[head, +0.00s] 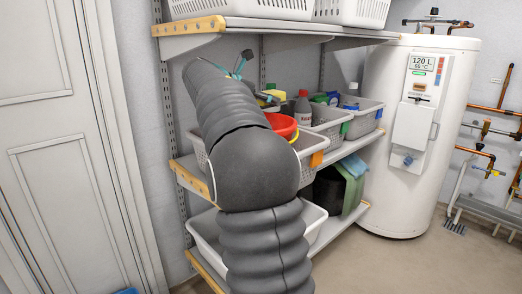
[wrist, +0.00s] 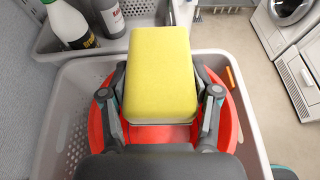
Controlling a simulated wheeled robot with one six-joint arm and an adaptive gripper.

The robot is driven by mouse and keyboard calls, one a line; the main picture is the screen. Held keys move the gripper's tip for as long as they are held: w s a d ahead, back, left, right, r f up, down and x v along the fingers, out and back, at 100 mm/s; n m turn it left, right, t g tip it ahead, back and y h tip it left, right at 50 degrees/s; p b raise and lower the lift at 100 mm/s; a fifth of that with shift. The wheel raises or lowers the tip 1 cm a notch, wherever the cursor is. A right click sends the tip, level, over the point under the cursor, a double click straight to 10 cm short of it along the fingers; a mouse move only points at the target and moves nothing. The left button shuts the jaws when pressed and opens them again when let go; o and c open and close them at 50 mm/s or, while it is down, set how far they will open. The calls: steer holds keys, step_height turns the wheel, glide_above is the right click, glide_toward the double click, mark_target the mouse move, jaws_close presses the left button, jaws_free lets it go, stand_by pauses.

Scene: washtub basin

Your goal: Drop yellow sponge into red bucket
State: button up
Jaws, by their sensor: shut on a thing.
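The yellow sponge (wrist: 160,70) is between the two fingers of my gripper (wrist: 161,95) in the wrist view, and the gripper is shut on it. The red bucket (wrist: 228,125) is below the gripper and sponge, and its rim shows on both sides of the fingers. The sponge hides much of the bucket's inside. In the head view the red bucket (head: 283,126) shows partly behind my arm on the middle shelf.
The bucket sits in a pale perforated basket (wrist: 75,85). A grey bin with bottles (wrist: 110,15) stands beyond it. In the head view, an upper shelf (head: 270,25) with white baskets is overhead. A white water heater (head: 385,150) stands to the right, with open floor before it.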

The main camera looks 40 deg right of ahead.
step_height(320, 180, down, 5)
steer(key=b, duration=0.6)
steer(key=shift+f, duration=0.15)
steer(key=o, duration=1)
steer(key=v, duration=1.2)
steer(key=shift+s, duration=0.1)
